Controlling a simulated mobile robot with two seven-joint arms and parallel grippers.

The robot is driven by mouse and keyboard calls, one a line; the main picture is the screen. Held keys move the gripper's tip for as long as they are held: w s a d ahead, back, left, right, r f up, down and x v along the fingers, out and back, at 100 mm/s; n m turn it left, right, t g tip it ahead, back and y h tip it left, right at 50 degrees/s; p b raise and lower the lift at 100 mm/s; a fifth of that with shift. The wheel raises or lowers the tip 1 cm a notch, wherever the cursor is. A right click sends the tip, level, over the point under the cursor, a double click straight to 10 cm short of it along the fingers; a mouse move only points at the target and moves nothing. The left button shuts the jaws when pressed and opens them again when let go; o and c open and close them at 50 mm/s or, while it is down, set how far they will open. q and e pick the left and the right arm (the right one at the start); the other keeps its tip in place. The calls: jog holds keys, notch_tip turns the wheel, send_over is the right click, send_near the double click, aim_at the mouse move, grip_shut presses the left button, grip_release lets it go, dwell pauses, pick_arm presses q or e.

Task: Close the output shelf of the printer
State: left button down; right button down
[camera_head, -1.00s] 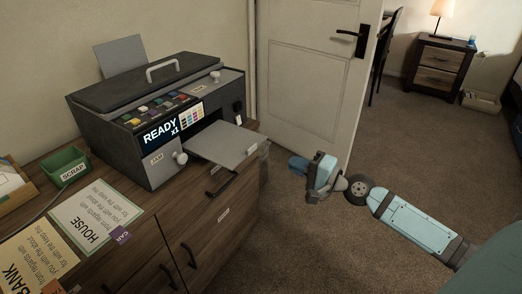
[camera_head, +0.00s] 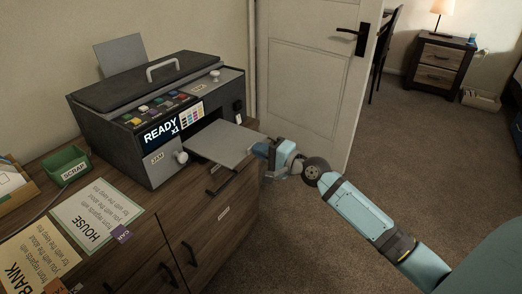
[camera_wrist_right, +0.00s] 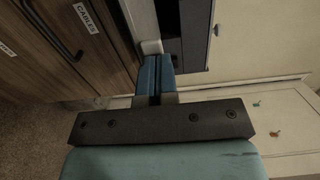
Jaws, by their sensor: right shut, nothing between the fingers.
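The dark grey printer (camera_head: 150,112) stands on the wooden cabinet, its screen reading "READY x1". Its grey output shelf (camera_head: 222,143) sticks out at the front, over the cabinet's edge. My right gripper (camera_head: 260,150) is just beyond the shelf's outer end, its shut fingers pointing at it. In the right wrist view, the blue fingers (camera_wrist_right: 154,72) are together and empty, with their tips close to the pale end of the shelf (camera_wrist_right: 143,22). I cannot tell whether they touch. My left gripper is not in view.
The wooden cabinet (camera_head: 215,222) has drawers with dark handles. On its top lie a HOUSE sheet (camera_head: 95,215), a BANK sheet (camera_head: 38,268) and a green SCRAP bin (camera_head: 67,165). A white door (camera_head: 310,75) stands behind my right arm.

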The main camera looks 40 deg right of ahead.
aim_at(220, 138)
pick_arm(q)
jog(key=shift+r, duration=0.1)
